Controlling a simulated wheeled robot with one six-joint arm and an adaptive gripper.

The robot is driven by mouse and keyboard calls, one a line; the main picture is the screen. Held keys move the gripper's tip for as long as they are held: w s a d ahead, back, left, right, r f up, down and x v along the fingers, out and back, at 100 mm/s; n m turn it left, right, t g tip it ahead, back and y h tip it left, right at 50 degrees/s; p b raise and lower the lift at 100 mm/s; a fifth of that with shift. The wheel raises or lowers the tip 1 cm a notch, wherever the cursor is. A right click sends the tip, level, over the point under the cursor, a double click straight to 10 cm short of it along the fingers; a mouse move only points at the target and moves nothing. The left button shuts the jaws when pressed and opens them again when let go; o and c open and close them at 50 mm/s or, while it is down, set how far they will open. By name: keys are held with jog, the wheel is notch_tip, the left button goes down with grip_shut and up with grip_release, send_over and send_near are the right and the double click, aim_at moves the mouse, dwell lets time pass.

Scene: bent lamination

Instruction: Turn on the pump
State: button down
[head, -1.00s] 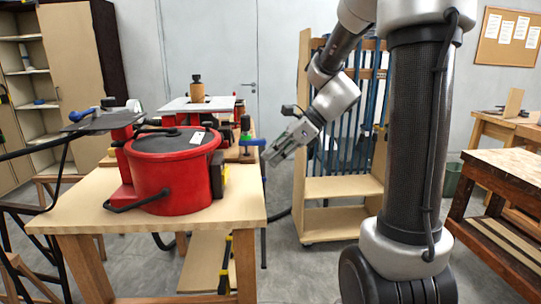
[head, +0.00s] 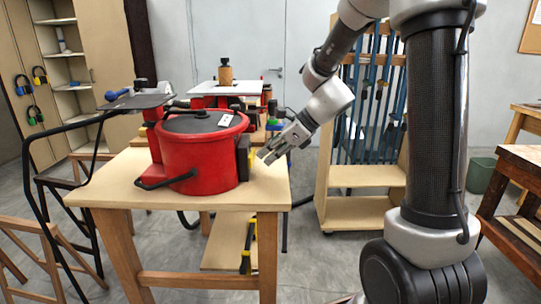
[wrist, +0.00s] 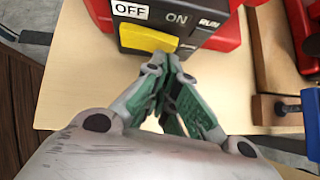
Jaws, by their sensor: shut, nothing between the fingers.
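The pump (head: 200,158) is a red bucket-shaped unit with a dark lid, standing on a wooden table. Its dark switch box (wrist: 180,28) is on its right side. The box carries a white OFF label (wrist: 130,10), a dark ON label (wrist: 176,19) and a RUN label. A yellow switch paddle (wrist: 147,39) sits below OFF and ON, its right end angled lower; it also shows in the head view (head: 252,160). My gripper (wrist: 160,65) is shut and empty, its tips just below the paddle's right end. I cannot tell whether they touch it. My gripper (head: 266,157) is right of the box.
The wooden table (head: 110,193) has bare top in front of the pump. A wooden rack (head: 362,178) with blue clamps stands behind my arm. A black hose frame (head: 45,190) is at the left. A blue-handled clamp (wrist: 311,115) is right of my gripper.

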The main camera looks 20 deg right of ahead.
jog(key=shift+w+a+n+g, duration=0.3)
jog(key=shift+w+n+g, duration=0.1)
jog(key=shift+n, duration=0.2)
jog(key=shift+s, duration=0.15)
jog(key=shift+s, duration=0.75)
jog(key=shift+d, duration=0.3)
jog(key=d, duration=0.3)
jog(key=d+r, duration=0.1)
jog(key=shift+s+d, duration=0.35)
jog(key=w+v, duration=0.1)
jog(key=v, duration=0.7)
jog(key=shift+d, duration=0.3)
